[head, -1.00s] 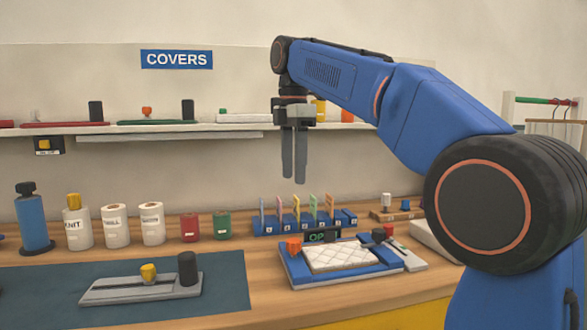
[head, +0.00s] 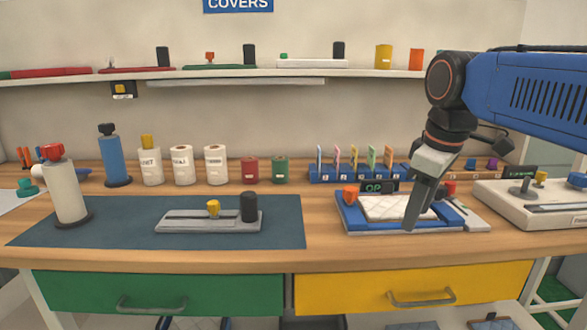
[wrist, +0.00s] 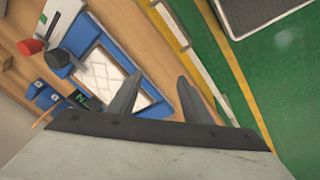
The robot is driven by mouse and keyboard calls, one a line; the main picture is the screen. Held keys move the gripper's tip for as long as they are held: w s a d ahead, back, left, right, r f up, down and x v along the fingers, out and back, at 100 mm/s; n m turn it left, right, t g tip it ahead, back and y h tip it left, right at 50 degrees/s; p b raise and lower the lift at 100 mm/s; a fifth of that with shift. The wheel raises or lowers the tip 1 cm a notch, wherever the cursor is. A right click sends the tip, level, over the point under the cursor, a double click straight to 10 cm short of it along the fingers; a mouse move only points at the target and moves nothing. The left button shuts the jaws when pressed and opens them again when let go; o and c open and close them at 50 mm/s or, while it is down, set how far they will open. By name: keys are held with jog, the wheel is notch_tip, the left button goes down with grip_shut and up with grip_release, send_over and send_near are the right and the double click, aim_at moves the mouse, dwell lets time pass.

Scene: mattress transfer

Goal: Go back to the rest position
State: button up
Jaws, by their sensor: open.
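My gripper (head: 420,205) hangs from my blue arm at the right of the head view, with its fingers tilted down in front of the blue tray. In the wrist view my gripper (wrist: 155,97) shows two grey fingers spread apart with nothing between them. A white quilted mattress (head: 385,208) lies in the blue tray (head: 352,225) on the bench; the fingers hide part of both. The mattress also shows in the wrist view (wrist: 100,76).
A dark mat (head: 120,235) holds a grey sled-like tool (head: 185,225) with a yellow knob. Several rolls and bottles stand behind it. A white machine (head: 500,200) is at right. A shelf (head: 300,73) runs along the wall. Green (head: 60,293) and yellow drawers (head: 480,285) front the bench.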

jog(key=s+d+f+m+t, duration=0.1)
jog(key=s+d+f+m, duration=0.1)
jog(key=s+f+m, duration=0.2)
jog(key=s+d+f+m+t, duration=0.1)
jog(key=s+d+f+m, duration=0.1)
jog(key=s+f+m, duration=0.3)
jog(key=s+f, duration=0.4)
jog(key=f, duration=0.7)
jog(key=shift+s+d+f, duration=0.2)
jog(key=shift+s+f, duration=0.05)
jog(key=shift+s, duration=0.15)
